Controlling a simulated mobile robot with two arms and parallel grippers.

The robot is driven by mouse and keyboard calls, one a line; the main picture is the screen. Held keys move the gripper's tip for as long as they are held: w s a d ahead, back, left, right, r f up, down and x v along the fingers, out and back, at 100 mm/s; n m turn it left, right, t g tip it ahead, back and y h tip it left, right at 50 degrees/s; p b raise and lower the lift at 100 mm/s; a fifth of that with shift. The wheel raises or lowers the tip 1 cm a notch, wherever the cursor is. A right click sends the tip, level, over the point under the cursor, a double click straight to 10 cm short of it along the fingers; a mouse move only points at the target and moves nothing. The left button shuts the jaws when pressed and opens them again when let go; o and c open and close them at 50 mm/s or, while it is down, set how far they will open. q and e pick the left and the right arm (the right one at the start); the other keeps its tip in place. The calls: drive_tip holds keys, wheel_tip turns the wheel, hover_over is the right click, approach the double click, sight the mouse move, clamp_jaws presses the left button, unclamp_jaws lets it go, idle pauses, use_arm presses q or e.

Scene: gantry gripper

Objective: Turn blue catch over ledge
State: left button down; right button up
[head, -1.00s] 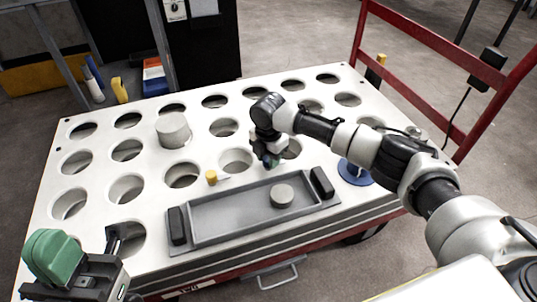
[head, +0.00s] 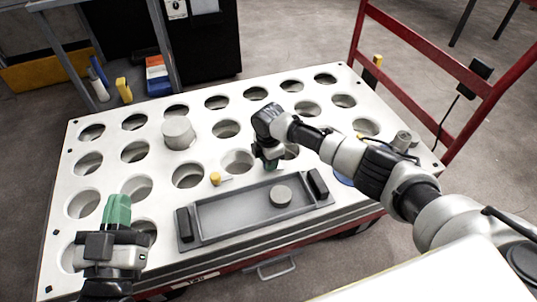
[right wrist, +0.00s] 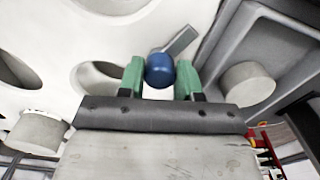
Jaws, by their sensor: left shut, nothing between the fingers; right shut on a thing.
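The blue catch (right wrist: 160,70) has a round blue knob and a flat grey bar. In the right wrist view the bar points up and right, its end close to the rim of the grey tray (right wrist: 222,45); I cannot tell whether it overlaps the ledge. My right gripper (head: 268,163) is shut on the knob, with a green finger on each side in the right wrist view (right wrist: 160,78). In the head view the gripper hides most of the catch. A yellow catch (head: 215,179) stands by the tray's far edge. My left gripper (head: 117,210) is shut and empty, left of the tray.
The tray holds a grey disc (head: 281,196) and has black handles at both ends. It sits on a white slab (head: 205,158) with many round holes. A grey cylinder (head: 178,132) stands behind the tray. A red rail (head: 440,50) borders the right side.

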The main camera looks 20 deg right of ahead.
drive_tip(key=shift+r+m+p, duration=0.2)
drive_tip(key=shift+m+p, duration=0.6)
drive_tip(key=shift+p, duration=0.05)
drive_tip(key=shift+m+p, duration=0.85)
drive_tip(key=shift+m, duration=0.05)
drive_tip(key=m+p, duration=0.3)
drive_tip(key=m, duration=0.1)
drive_tip(key=shift+s, duration=0.1)
drive_tip(key=m+p, duration=0.1)
drive_tip(key=m, duration=0.2)
drive_tip(key=shift+f+m+p, duration=0.1)
drive_tip(key=shift+m+p, duration=0.2)
drive_tip(key=shift+m, duration=0.1)
use_arm(q)
drive_tip(key=s+a+f+g+y, duration=0.2)
drive_tip(key=s+a+f+g, duration=0.1)
drive_tip(key=s+f+g, duration=0.3)
drive_tip(key=s+a+f+g+y, duration=0.2)
drive_tip(key=s+f+g, duration=0.4)
drive_tip(key=g, duration=0.5)
drive_tip(key=shift+a+f+n+y, duration=0.4)
drive_tip(key=shift+a+f, duration=0.05)
drive_tip(key=shift+f, duration=0.6)
use_arm(e)
drive_tip(key=shift+f+m, duration=0.1)
drive_tip(key=shift+m, duration=0.8)
drive_tip(key=o, duration=0.9)
